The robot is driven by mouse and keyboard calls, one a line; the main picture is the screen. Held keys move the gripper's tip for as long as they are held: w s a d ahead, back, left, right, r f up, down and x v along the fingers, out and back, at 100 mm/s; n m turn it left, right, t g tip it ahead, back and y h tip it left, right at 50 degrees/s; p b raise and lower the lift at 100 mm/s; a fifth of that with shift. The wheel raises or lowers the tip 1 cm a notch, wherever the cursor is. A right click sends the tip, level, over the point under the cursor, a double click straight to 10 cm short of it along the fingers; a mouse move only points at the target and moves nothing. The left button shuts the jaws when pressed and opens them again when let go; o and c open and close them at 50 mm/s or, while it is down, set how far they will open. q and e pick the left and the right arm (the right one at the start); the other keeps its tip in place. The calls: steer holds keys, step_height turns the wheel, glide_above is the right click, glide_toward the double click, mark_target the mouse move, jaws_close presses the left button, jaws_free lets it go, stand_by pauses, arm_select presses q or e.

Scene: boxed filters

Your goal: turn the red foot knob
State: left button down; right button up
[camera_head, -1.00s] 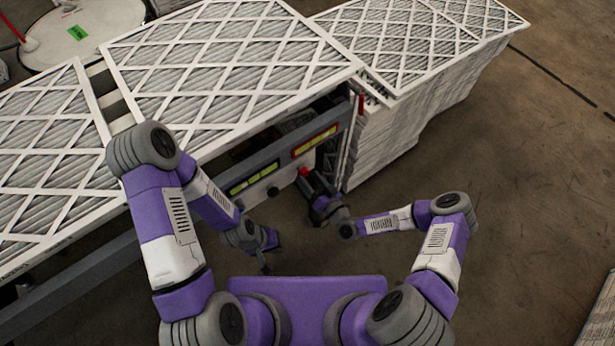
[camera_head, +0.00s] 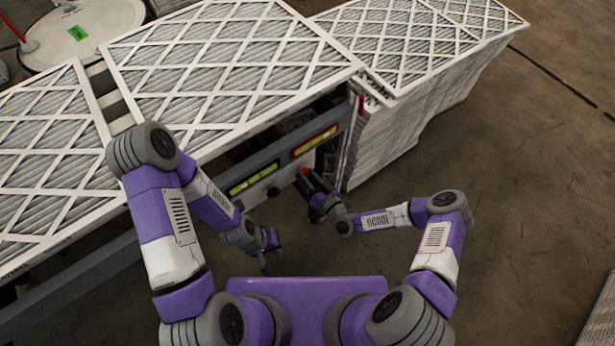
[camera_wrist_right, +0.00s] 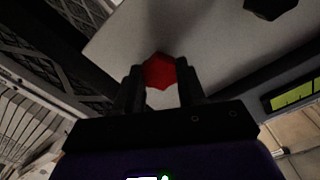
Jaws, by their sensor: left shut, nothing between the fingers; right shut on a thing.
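The red foot knob (camera_wrist_right: 159,72) is on a pale panel below the filter stacks. It shows in the right wrist view between the dark fingers of my right gripper (camera_wrist_right: 160,84), which is shut on it. In the head view the knob (camera_head: 305,172) is a small red spot at the tip of my right gripper (camera_head: 308,180). My left gripper (camera_head: 265,267) is shut and empty, hanging low in front of the panel and apart from it.
A black knob (camera_head: 273,192) sits on the same panel, left of the red one. A yellow-green label (camera_head: 253,180) and a red-framed label (camera_head: 314,141) are on the grey rail above. Stacked white filters (camera_head: 420,45) stand to the right.

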steer(key=shift+n, duration=0.3)
steer(key=n+b, duration=0.1)
steer(key=n, duration=1.8)
steer(key=shift+b, duration=0.3)
steer(key=o, duration=1.1)
steer(key=shift+c, duration=0.2)
steer(key=p+v, duration=0.1)
steer(key=v, duration=0.6)
steer(key=shift+s+d, duration=0.2)
steer(key=shift+s, duration=0.05)
